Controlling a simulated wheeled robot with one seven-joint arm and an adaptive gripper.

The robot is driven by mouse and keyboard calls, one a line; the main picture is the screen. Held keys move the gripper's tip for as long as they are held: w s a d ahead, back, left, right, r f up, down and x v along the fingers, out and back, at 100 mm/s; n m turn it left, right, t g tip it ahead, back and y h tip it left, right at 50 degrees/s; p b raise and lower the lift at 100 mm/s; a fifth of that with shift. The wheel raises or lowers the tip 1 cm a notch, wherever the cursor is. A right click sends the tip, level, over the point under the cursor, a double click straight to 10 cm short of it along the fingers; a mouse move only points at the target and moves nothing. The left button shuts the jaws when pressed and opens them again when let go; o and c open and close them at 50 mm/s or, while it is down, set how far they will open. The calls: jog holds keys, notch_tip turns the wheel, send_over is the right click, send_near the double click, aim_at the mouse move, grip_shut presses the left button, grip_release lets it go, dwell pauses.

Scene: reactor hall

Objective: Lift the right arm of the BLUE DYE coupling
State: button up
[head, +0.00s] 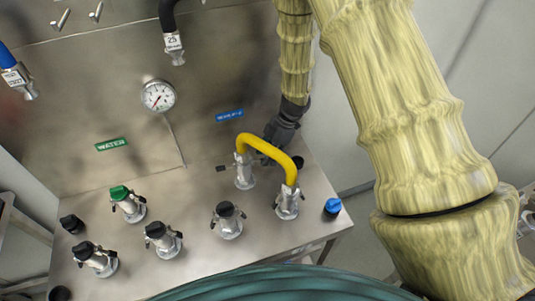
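A blue label (229,115) on the steel panel has text too small to read. Below it stands a metal coupling (244,177) joined to the yellow hose (268,147); I take it as the BLUE DYE coupling. Its left dark arm (223,168) sticks out sideways, about level. Its right side is partly hidden by the yellow hose, so the right arm's position is unclear. My gripper (280,138) is dark, points down and is just behind and right of the hose's top bend. Its fingertips are partly hidden; I cannot tell whether they touch the right arm.
The yellow hose arches to a second coupling (287,203) at the front right. A blue cap (332,208) sits at the bench's right edge. Several capped couplings stand leftward, one with a green cap (120,192). A gauge (158,95) and hanging hose ends (174,45) are on the panel.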

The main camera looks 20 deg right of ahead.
jog(key=shift+a+f, duration=0.15)
jog(key=shift+f, duration=0.3)
grip_shut()
jog(key=shift+a+r+h+p, duration=0.15)
jog(key=shift+r+h+p, duration=0.55)
jog(key=shift+h+p, duration=1.05)
jog(key=shift+y+p, duration=0.3)
jog(key=shift+y, duration=0.05)
grip_release()
jog(key=shift+f+y+b, duration=0.4)
jog(key=shift+y+b, duration=0.1)
jog(key=shift+b, duration=0.4)
